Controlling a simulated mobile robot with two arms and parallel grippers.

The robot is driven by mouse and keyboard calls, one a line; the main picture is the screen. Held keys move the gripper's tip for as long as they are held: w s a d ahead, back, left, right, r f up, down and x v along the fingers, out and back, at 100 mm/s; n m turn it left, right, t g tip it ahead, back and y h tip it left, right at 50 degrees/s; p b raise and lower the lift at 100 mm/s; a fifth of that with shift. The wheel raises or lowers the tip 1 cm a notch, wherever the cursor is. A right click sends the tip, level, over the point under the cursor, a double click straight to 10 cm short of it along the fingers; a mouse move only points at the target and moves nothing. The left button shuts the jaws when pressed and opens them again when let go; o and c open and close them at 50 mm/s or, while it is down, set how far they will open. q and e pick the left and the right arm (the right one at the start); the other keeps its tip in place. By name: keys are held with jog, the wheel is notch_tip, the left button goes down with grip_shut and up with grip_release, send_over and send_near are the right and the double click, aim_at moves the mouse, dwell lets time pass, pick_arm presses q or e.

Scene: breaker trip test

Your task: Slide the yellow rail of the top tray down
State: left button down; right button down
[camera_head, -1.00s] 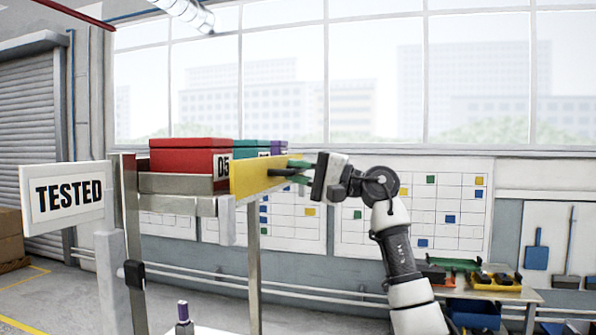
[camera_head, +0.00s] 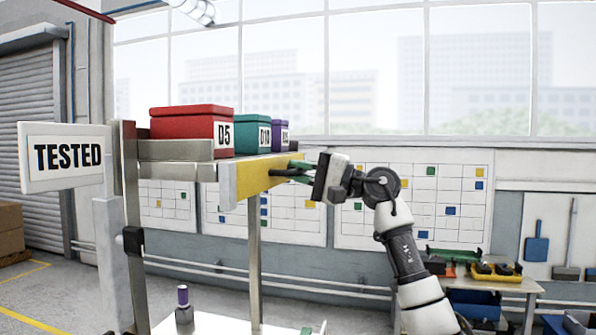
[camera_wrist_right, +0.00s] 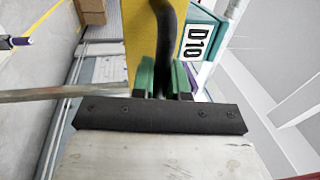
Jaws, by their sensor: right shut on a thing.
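The yellow rail (camera_head: 258,178) runs along the near side of the top tray (camera_head: 178,151). It sits low, and the boxes on the tray show above it. My right gripper (camera_head: 292,170) is shut on the rail at its right end. In the right wrist view the green fingers (camera_wrist_right: 165,78) close around a dark bar in front of the yellow rail (camera_wrist_right: 140,35). The tip of my left gripper (camera_head: 313,329) seems to show at the bottom edge, too little to tell its state.
A red box D5 (camera_head: 183,128), a teal box D10 (camera_head: 247,134) and a purple box (camera_head: 281,135) stand on the tray. A TESTED sign (camera_head: 66,156) juts out at left. A purple-topped object (camera_head: 184,304) stands on the lower shelf.

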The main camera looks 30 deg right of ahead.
jog(key=shift+w+a+f, duration=0.15)
jog(key=shift+f, duration=0.3)
jog(key=c, duration=1.5)
grip_release()
jog(key=o, duration=0.4)
jog(key=shift+r, duration=0.1)
jog(key=shift+c, duration=0.2)
jog(key=shift+s+d+b, duration=0.3)
jog(key=shift+s+d, duration=0.05)
jog(key=shift+s, duration=0.05)
jog(key=b+v, duration=0.4)
jog(key=v, duration=0.6)
